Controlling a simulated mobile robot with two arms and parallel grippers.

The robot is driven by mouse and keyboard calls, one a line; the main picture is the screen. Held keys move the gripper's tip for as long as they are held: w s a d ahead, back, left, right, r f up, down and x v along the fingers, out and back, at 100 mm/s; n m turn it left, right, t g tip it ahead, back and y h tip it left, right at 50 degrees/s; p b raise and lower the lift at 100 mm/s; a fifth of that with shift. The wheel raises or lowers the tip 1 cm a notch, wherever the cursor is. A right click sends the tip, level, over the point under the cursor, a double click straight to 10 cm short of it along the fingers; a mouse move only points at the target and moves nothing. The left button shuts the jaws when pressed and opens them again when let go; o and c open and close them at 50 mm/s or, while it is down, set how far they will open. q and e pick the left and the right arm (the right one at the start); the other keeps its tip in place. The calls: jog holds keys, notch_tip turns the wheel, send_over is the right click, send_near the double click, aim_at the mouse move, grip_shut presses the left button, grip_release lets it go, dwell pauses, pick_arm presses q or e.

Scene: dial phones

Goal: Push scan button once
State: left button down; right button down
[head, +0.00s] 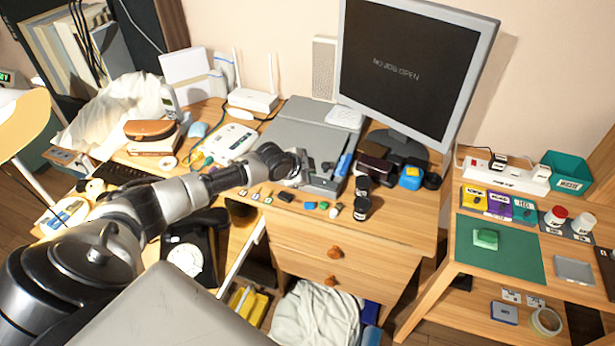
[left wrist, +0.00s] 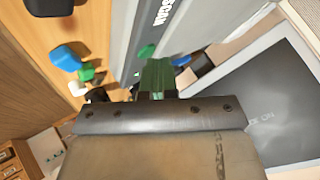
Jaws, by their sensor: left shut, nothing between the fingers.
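The grey scanner (head: 285,133) lies on the wooden desk, left of the monitor. In the left wrist view a white SCAN label (left wrist: 174,10) shows on its dark front panel. A small green button (left wrist: 146,51) shows near this label, partly hidden behind my fingertips. My left gripper (head: 303,172) is shut and empty at the scanner's front edge. In the left wrist view its fingertips (left wrist: 157,66) overlap the green button; I cannot tell whether they touch it. My right gripper is not in view.
The monitor (head: 412,70) reads "NO JOB OPEN". Small coloured items (head: 323,206) and dark jars (head: 362,207) lie along the desk's front edge. A blue item (head: 343,164) is by the scanner's right side. A side table with a green mat (head: 500,262) stands at right.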

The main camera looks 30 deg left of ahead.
pick_arm(q)
jog(key=shift+r+p, duration=0.7)
jog(key=shift+r, duration=0.05)
notch_tip(320, 180, up, 5)
jog(key=p, duration=0.4)
jog(key=shift+r, duration=0.1)
dwell(0.6)
